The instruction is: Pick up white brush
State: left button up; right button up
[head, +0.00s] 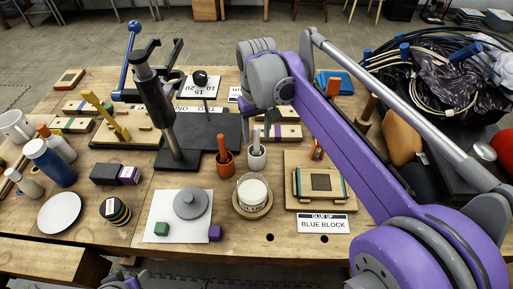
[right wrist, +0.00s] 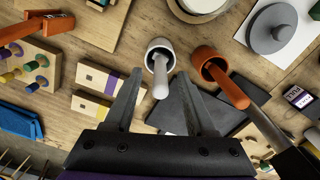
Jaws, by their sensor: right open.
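The white brush (head: 257,137) stands handle up in a white cup (head: 257,158) in the middle of the bench. In the right wrist view the white brush (right wrist: 160,78) leans out of the white cup (right wrist: 158,46), its handle end toward me. My right gripper (right wrist: 158,80) is open. Its two fingers appear on either side of the handle in that view; I cannot tell how deep the handle sits between them, and no grip shows. The brush head is hidden inside the cup. In the head view my right arm covers much of the area behind the cup.
An orange cup (head: 223,164) with a brush stands just left of the white cup. A glue jar (head: 253,191) is in front, and a black press (head: 168,110) stands behind left. A framed wooden block (head: 320,182) lies to the right. Wooden pieces (right wrist: 90,105) lie beside the cup.

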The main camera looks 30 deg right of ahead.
jog(key=shift+f, duration=0.95)
jog(key=shift+c, duration=0.3)
grip_shut()
